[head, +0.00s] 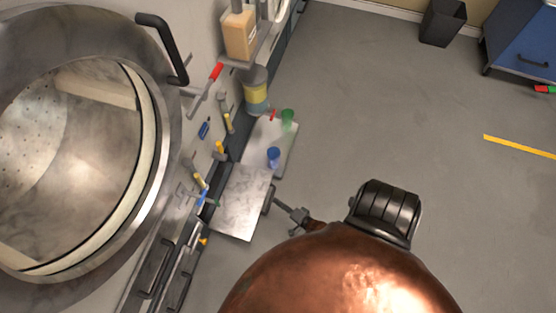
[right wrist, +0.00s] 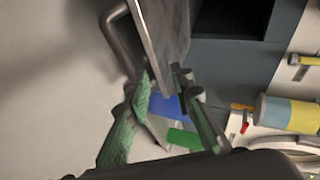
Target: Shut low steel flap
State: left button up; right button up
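The low steel flap (head: 243,203) stands open in the head view, jutting out from the lower front of the machine. Its bar handle (head: 269,199) is on the outer edge. In the right wrist view the flap (right wrist: 166,40) shows nearly edge-on, with the handle (right wrist: 122,42) to its left. My right gripper (head: 290,211) is just outside the handle side. In the wrist view its green-tinted fingers (right wrist: 161,80) are apart, with the flap's edge showing between them. I cannot tell whether they touch it. My left gripper is not in view.
A steel plate (head: 258,132) beyond the flap carries a blue cup (head: 273,154) and a green cup (head: 288,117). A large round drum opening (head: 75,160) is at left. A dark opening (right wrist: 232,17) shows beside the flap in the wrist view.

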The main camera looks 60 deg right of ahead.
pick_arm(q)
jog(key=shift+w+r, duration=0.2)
pick_arm(e)
jog(key=shift+v, duration=0.8)
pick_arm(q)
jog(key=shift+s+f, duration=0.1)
